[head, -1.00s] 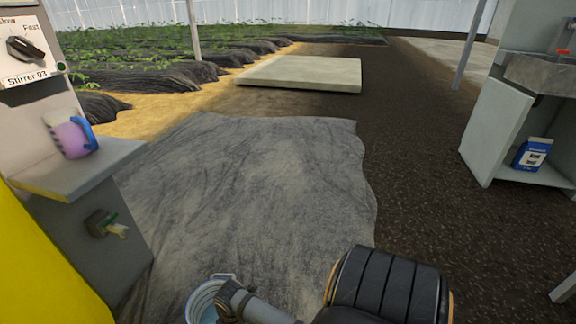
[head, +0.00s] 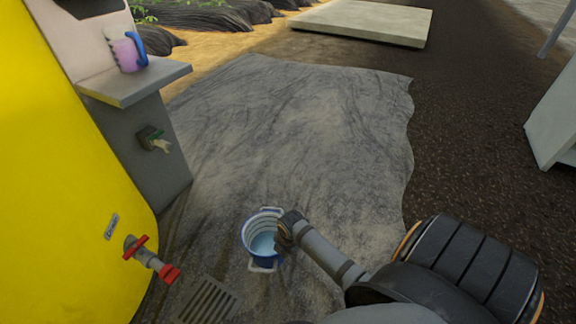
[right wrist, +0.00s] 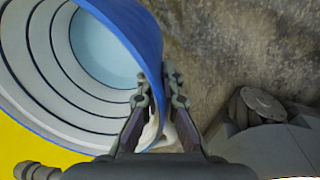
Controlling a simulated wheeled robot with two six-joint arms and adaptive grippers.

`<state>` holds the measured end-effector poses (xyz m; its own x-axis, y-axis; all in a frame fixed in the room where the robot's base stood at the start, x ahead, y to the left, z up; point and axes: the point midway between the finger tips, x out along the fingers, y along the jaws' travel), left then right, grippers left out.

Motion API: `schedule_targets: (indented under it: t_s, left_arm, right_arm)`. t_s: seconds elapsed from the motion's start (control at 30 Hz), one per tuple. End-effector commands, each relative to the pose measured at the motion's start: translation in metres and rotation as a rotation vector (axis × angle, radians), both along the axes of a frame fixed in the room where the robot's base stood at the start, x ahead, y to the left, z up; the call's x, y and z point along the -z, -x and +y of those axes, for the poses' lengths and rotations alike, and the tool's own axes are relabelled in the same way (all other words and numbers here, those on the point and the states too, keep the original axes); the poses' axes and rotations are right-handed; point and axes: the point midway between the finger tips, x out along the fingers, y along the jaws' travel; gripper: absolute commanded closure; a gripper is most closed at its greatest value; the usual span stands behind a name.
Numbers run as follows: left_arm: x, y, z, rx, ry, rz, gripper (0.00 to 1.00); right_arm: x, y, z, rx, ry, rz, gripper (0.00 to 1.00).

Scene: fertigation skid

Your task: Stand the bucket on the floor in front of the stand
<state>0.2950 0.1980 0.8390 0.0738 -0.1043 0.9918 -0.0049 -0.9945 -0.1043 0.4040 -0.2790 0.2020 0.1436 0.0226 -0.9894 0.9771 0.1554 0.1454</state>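The bucket (head: 247,240) is blue outside with a pale ringed inside and a light blue bottom. White grips show at its far and near sides in the head view. My right gripper (head: 287,228) is at its right side. In the right wrist view the fingers (right wrist: 160,102) straddle the wall of the bucket (right wrist: 95,135), closed on it near a white grip. The bucket looks upright over the grey ground sheet; I cannot tell whether it touches it. The grey stand (head: 160,178) with a shelf and small tap is up and left of the bucket. My left gripper is out of view.
A yellow tank (head: 60,200) with a red-handled valve (head: 140,250) is close on the left. A floor grate (head: 207,300) lies near the bucket. A purple jug (head: 125,52) stands on the stand's shelf. The grey sheet (head: 310,130) beyond the bucket is clear.

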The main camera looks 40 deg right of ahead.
Motion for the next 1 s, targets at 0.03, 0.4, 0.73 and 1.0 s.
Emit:
schedule_targets:
  t_s: [0.03, 0.4, 0.73, 1.0]
  left_arm:
    - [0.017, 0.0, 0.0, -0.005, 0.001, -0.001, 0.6]
    - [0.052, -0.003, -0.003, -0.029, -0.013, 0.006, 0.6]
    - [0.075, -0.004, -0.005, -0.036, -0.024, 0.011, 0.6]
    - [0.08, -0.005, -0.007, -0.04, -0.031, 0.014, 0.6]
  right_arm:
    - [0.014, -0.01, -0.013, 0.0, 0.005, -0.006, 1.0]
    - [0.056, -0.033, -0.045, 0.0, -0.001, -0.005, 1.0]
    - [0.083, -0.037, -0.051, 0.001, -0.002, -0.002, 1.0]
    - [0.095, -0.037, -0.051, 0.0, -0.001, -0.004, 1.0]
